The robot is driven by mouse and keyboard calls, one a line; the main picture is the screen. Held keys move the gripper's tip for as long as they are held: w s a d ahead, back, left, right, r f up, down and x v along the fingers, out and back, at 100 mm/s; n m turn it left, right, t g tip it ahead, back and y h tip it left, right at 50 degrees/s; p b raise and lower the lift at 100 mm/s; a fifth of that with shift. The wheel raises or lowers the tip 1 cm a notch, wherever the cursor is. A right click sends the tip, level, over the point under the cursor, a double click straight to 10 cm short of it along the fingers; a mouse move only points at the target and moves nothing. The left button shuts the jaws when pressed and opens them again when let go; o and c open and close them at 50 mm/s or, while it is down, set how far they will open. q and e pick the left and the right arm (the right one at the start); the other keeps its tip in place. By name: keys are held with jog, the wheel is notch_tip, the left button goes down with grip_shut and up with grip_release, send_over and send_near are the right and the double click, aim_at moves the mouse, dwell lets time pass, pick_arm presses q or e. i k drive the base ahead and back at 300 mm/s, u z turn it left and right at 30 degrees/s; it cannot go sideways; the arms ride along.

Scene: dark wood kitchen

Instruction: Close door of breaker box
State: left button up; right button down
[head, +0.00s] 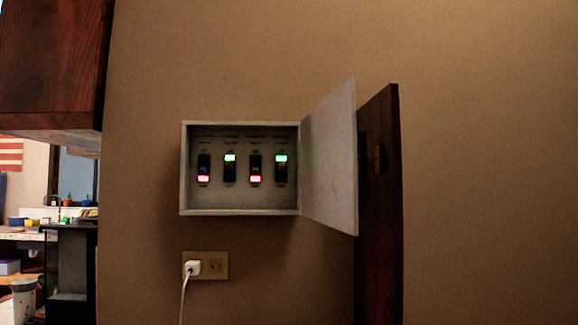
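The breaker box (240,212) is a grey metal box on the tan wall, near the middle of the head view. Its door (332,165) is hinged on the right side and stands open, swung out toward me. Inside are several breaker switches (230,170), some lit green and some lit red. Neither of my grippers is in view.
A tall dark wood panel (385,220) stands just right of the open door. A wall outlet (216,265) with a white plug and cord (184,295) is below the box. A dark wood cabinet (52,60) hangs at the upper left, above a cluttered counter.

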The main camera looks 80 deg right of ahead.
aim_at(330, 178)
jog(key=k, duration=0.9)
jog(key=z, duration=1.95)
jog(key=i, duration=0.5)
jog(key=z, duration=0.8)
jog(key=k, duration=0.6)
jog(key=u, duration=1.2)
jog(key=i, duration=0.35)
jog(key=z, duration=0.4)
